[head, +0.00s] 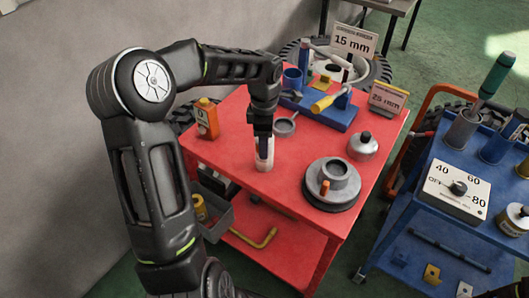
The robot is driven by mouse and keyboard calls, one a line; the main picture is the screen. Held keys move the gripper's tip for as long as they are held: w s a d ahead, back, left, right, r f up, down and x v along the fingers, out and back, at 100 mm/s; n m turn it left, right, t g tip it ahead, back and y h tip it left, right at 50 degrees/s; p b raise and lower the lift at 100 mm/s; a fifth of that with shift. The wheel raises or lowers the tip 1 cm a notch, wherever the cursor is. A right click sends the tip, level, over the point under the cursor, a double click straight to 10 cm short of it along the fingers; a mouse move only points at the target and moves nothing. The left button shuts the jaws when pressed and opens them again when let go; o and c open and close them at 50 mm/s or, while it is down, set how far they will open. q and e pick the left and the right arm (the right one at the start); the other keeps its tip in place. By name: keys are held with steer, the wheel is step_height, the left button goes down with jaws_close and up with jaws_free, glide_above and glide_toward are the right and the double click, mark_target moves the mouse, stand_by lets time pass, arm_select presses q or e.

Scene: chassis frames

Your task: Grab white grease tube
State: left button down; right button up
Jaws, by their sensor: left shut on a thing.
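The white grease tube (264,158) stands upright at the front left part of the red cart's top. My left gripper (263,136) comes down on it from above and is shut on its upper end. The fingers hide the top of the tube. The tube's lower end seems to be at or just above the red surface; I cannot tell which. My right gripper is not in the head view.
An orange bottle (206,118) stands left of the tube, and a small grey pan (285,126) lies close behind. A grey round fixture (332,185) and a silver pot (362,146) are to the right. A blue tool tray (322,110) fills the back.

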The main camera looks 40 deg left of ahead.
arm_select(q)
step_height(320, 180, up, 10)
steer(key=b, duration=0.1)
stand_by(0.5)
stand_by(0.5)
